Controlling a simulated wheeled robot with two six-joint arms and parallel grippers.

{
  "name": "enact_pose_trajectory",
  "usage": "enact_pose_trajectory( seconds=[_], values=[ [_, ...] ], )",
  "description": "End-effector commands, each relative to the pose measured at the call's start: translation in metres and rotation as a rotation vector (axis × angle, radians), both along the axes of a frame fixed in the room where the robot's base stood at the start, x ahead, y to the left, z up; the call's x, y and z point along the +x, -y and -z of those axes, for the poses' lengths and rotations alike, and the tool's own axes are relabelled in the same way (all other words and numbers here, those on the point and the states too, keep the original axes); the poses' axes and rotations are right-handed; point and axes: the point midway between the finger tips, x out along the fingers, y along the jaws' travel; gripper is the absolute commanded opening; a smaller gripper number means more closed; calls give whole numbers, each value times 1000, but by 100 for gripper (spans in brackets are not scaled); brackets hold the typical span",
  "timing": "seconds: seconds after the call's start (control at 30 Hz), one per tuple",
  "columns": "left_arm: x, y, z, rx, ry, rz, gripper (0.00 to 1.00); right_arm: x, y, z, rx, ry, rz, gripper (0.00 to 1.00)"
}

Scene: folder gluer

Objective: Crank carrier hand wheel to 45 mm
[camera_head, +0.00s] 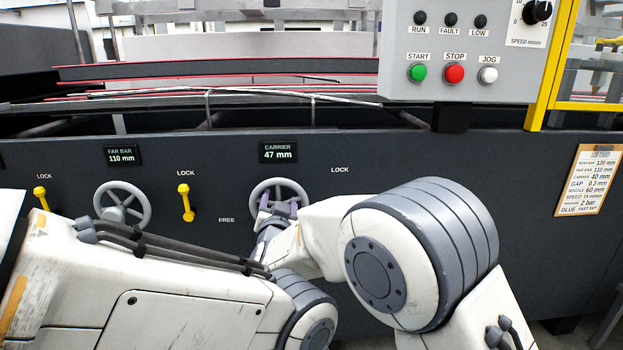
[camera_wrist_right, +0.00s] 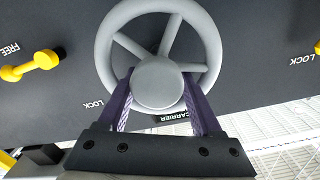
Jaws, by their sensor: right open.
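The carrier hand wheel (camera_head: 279,187) is a grey spoked wheel on the dark machine panel, below a display (camera_head: 278,152) reading CARRIER 47 mm. In the right wrist view the wheel (camera_wrist_right: 103,50) fills the upper middle, with its round hub (camera_wrist_right: 158,82) in front. My right gripper (camera_head: 277,208) is at the wheel. Its two purple fingers (camera_wrist_right: 158,97) are open, one on each side of the hub; I cannot tell whether they touch it. A yellow lock lever (camera_wrist_right: 32,66) beside the wheel points sideways toward FREE; my arm hides it in the head view. My left gripper is out of view.
The far bar hand wheel (camera_head: 122,205), its 110 mm display (camera_head: 122,156) and two upright yellow levers (camera_head: 186,203) (camera_head: 41,197) are at the left. A control box (camera_head: 470,50) hangs at upper right.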

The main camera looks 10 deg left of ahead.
Motion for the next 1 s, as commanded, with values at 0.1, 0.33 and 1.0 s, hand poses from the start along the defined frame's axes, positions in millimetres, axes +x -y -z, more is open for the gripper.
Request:
enact_pose_trajectory(
  seconds=[0.1,0.33,1.0],
  values=[
    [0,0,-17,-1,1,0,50,-3,10,-39,13,23,-2,83],
    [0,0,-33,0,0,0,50,-16,63,-71,17,28,8,83],
    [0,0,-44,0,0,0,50,-34,110,-92,9,15,-2,83]
  ],
)
